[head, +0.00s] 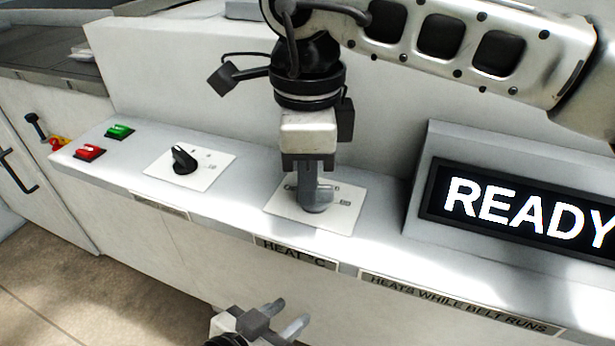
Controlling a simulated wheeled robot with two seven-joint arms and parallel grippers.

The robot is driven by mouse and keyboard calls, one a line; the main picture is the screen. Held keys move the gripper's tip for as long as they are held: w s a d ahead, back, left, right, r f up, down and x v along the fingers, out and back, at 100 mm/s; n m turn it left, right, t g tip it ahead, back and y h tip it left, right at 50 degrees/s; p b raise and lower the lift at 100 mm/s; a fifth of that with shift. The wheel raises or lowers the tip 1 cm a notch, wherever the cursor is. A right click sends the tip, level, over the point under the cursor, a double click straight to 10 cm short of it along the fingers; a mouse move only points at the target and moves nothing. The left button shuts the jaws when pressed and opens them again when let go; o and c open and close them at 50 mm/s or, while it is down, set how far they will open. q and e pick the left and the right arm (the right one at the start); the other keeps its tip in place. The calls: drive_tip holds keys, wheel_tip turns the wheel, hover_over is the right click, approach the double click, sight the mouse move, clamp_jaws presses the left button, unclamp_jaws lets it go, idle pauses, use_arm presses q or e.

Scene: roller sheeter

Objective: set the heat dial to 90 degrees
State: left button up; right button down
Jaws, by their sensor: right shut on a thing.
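The heat dial's white plate (338,216) lies on the machine's ledge above a label (296,252) reading "HEAT °C". My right gripper (314,203) points straight down over this plate and is shut on the dial's knob, which its fingers hide. The knob's pointer cannot be made out, so its setting cannot be read. Few of the plate's markings show around the fingers. My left gripper (281,318) is at the bottom edge, in front of and below the ledge. Its two fingers are apart and nothing is between them.
A second black dial (184,161) on a white plate sits to the left. Green (119,131) and red (89,152) switches are further left. A display (524,208) reading "READY" stands at the right. A label (455,303) reads "HEATS WHILE BELT RUNS".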

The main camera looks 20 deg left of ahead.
use_arm(q)
drive_tip(key=shift+w+f, duration=0.1)
use_arm(e)
drive_tip(key=shift+r, duration=0.1)
use_arm(q)
drive_tip(key=shift+f, duration=0.1)
use_arm(e)
drive_tip(key=c, duration=1.5)
unclamp_jaws()
drive_tip(key=shift+o, duration=0.2)
